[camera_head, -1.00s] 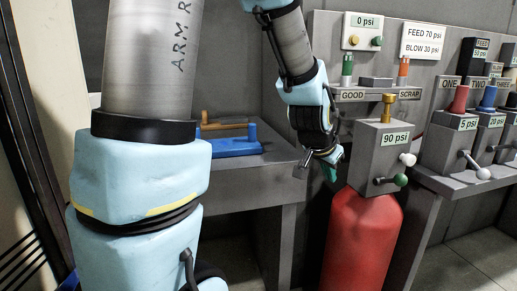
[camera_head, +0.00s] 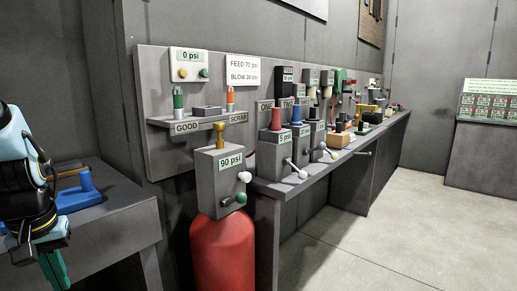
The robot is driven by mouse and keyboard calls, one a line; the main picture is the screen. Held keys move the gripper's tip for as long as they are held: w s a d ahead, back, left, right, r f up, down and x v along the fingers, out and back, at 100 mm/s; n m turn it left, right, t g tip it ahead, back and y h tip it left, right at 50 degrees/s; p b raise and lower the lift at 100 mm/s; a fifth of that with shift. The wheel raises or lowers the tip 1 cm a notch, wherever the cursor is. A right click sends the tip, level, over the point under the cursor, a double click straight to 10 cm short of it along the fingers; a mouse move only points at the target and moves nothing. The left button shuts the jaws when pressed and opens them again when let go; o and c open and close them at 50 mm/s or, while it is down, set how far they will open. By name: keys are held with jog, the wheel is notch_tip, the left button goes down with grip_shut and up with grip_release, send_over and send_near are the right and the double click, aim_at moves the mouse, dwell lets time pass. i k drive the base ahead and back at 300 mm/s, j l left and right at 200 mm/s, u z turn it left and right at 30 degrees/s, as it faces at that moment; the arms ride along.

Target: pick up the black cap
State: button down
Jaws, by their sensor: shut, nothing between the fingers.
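A small black cap (camera_head: 314,114) appears to sit on the third block of the numbered row, just right of the blue cap (camera_head: 296,111) and the red cap (camera_head: 276,119). It is small and dark, so its exact shape is hard to tell. My gripper (camera_head: 54,270) is at the lower left edge of the picture, with green fingers pointing down. It is shut and empty, beside the left table and far to the left of the black cap.
A red tank (camera_head: 223,255) with a 90 psi block (camera_head: 220,178) stands between my gripper and the numbered row. Levers stick out from the blocks. A blue fixture (camera_head: 78,197) sits on the left table. Open floor (camera_head: 370,240) lies to the right.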

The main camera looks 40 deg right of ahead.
aim_at(312, 111)
jog(key=z, duration=1.2)
